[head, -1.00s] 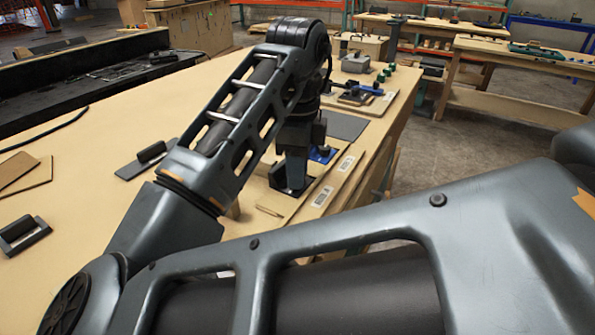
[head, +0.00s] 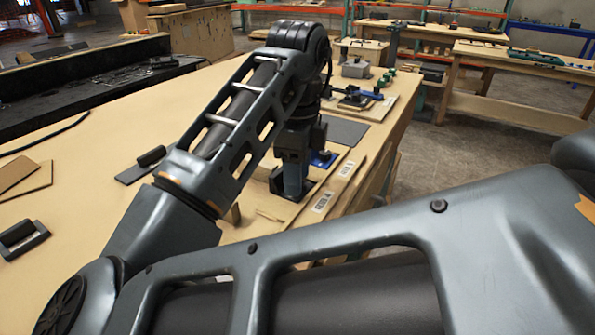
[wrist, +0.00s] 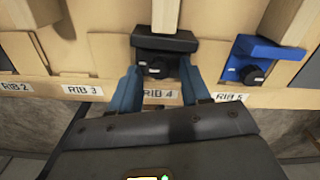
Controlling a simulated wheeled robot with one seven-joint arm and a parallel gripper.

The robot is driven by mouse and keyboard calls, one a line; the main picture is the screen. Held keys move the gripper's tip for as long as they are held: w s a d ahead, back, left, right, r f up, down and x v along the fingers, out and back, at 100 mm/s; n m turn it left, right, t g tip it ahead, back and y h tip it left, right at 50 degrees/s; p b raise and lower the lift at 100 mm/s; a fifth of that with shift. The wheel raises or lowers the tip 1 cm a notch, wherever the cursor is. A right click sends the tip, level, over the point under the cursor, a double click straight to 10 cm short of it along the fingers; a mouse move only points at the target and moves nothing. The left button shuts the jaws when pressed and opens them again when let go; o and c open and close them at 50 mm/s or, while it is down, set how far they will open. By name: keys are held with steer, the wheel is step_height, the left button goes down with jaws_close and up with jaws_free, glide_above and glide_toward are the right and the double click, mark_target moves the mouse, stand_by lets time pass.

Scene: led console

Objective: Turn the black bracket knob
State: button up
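The black bracket (wrist: 165,42) sits on the wooden edge above the RIB 4 label in the wrist view. Its black knob (wrist: 156,67) faces me at the bracket's front, small and dark. My gripper (wrist: 159,70) is open, with one blue finger on each side of the bracket's front and the knob between them. I cannot tell whether either finger touches it. In the head view my gripper (head: 294,178) points down at the bench, and the knob is hidden there.
A blue bracket (wrist: 262,56) with its own black knob (wrist: 252,75) stands close to the right, above RIB 5. Wooden ribs rise behind both brackets. The bench top (head: 90,200) has free room at left, with a black handled plate (head: 140,167) on it.

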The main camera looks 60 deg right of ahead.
steer(key=shift+o, duration=0.4)
step_height(320, 180, up, 8)
steer(key=shift+f+p, duration=0.15)
steer(key=shift+p, duration=0.15)
steer(key=shift+s, duration=0.1)
stand_by(0.5)
